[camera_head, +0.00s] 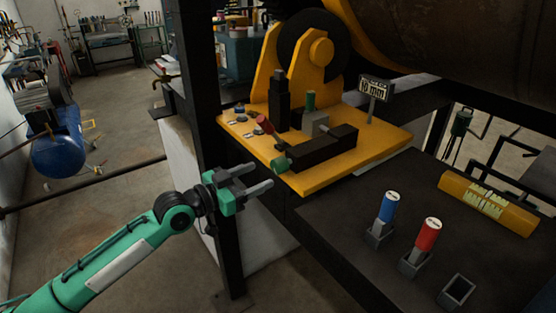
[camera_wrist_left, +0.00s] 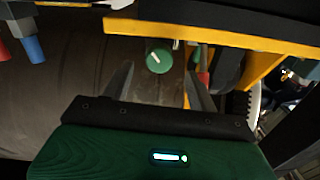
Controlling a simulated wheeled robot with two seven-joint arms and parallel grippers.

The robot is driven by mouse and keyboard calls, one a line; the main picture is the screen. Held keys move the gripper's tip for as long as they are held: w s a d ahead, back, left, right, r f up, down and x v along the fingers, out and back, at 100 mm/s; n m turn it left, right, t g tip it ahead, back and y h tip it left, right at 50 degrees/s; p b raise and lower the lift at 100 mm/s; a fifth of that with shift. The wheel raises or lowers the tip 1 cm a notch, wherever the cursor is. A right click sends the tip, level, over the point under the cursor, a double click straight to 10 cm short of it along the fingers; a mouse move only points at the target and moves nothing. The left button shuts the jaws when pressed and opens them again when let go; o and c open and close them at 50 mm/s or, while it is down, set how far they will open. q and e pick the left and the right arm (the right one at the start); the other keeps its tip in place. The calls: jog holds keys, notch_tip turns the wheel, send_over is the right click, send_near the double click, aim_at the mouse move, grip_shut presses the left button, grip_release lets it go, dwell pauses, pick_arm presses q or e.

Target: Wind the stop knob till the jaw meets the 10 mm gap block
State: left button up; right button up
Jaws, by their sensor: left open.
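A green knob (camera_head: 279,165) sits at the near end of the black jaw fixture (camera_head: 320,147) on the yellow plate. In the left wrist view the knob (camera_wrist_left: 158,60) is round with a pale mark line, beyond and between the fingertips. My left gripper (camera_head: 262,176) is open and empty, just short of the knob and apart from it. A grey block with a green upright grip (camera_head: 310,104) stands at the fixture, behind the black bar. The contact between block and jaw is too small to tell. My right gripper is out of view.
A sign reading 10 mm (camera_head: 374,89) stands behind the fixture. A red-ended lever (camera_head: 264,124) is left of it. Blue (camera_head: 389,207) and red (camera_head: 428,235) handled pieces stand in holders on the dark bench, beside an empty holder (camera_head: 456,292). A dark post (camera_head: 205,100) rises left.

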aim_at(274, 168)
pick_arm(q)
jog(key=p+x, duration=0.2)
jog(key=x, duration=0.3)
jog(key=shift+w+d+r, duration=0.15)
jog(key=shift+w+d, duration=0.05)
jog(key=shift+d, duration=0.15)
jog(key=shift+x, duration=0.8)
jog(key=c, duration=1)
jog(key=m+b, duration=0.1)
jog(key=b, duration=0.2)
jog(key=shift+f+m, duration=0.3)
jog(key=shift+f, duration=0.1)
jog(key=shift+r+m+b, duration=0.1)
jog(key=shift+m+b, duration=0.4)
jog(key=shift+b, duration=0.25)
jog(key=shift+r, duration=0.15)
